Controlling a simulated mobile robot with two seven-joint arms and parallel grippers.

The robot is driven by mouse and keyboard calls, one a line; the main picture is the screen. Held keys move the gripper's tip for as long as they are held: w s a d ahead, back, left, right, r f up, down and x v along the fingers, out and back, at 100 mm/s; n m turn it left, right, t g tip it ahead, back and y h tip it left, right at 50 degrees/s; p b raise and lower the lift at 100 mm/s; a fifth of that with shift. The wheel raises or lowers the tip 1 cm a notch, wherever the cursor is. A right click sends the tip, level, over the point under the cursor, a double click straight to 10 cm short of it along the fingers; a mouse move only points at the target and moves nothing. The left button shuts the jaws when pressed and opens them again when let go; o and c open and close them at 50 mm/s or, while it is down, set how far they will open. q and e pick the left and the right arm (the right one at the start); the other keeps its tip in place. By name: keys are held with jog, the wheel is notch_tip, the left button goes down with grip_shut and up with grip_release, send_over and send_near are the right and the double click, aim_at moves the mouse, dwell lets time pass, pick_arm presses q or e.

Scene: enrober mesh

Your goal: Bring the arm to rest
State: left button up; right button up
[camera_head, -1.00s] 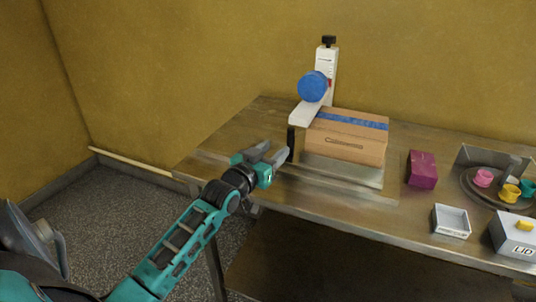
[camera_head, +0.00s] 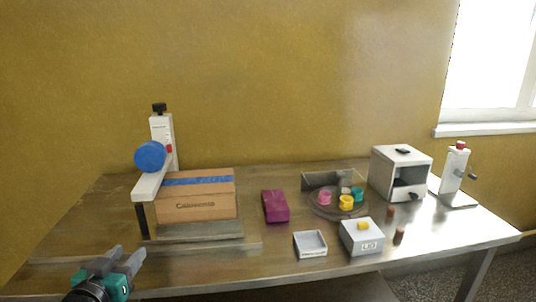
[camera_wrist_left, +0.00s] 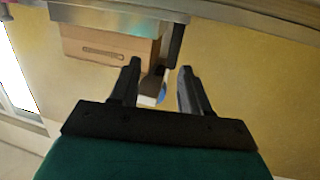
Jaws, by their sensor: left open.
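My left gripper (camera_head: 122,262) is at the lower left of the head view, in front of the table's near left edge. Its two fingers are apart with nothing between them. In the left wrist view the two fingers (camera_wrist_left: 158,84) also stand apart and empty. A cardboard box (camera_head: 208,206) with blue tape lies beyond the gripper, under a white sealing machine (camera_head: 161,135) with a blue disc. The box also shows in the left wrist view (camera_wrist_left: 95,44), apart from the fingers. My right gripper is not in either view.
The table (camera_head: 290,275) holds a magenta block (camera_head: 275,206), a small open white tray (camera_head: 310,245), a lidded box (camera_head: 362,238), a turntable (camera_head: 325,211) with coloured cups, a white cabinet (camera_head: 398,175) and a cranked device (camera_head: 455,172). The table's front left strip is bare.

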pick_arm(q)
jog(key=s+d+f+m+g+h, duration=0.1)
jog(key=s+d+f+m+g, duration=0.1)
jog(key=s+d+f+g, duration=0.75)
jog(key=s+d+g, duration=0.1)
jog(key=s, duration=0.7)
jog(key=s+d+f+g, duration=0.2)
jog(key=s+d+g, duration=0.1)
jog(key=s, duration=0.7)
jog(key=w+d+f+m+t+h, duration=0.1)
jog(key=w+d+f+t, duration=0.2)
jog(key=w+f+t, duration=0.4)
jog(key=shift+w+f+t+h, duration=0.3)
jog(key=shift+f+t+h, duration=0.1)
jog(key=shift+f, duration=0.45)
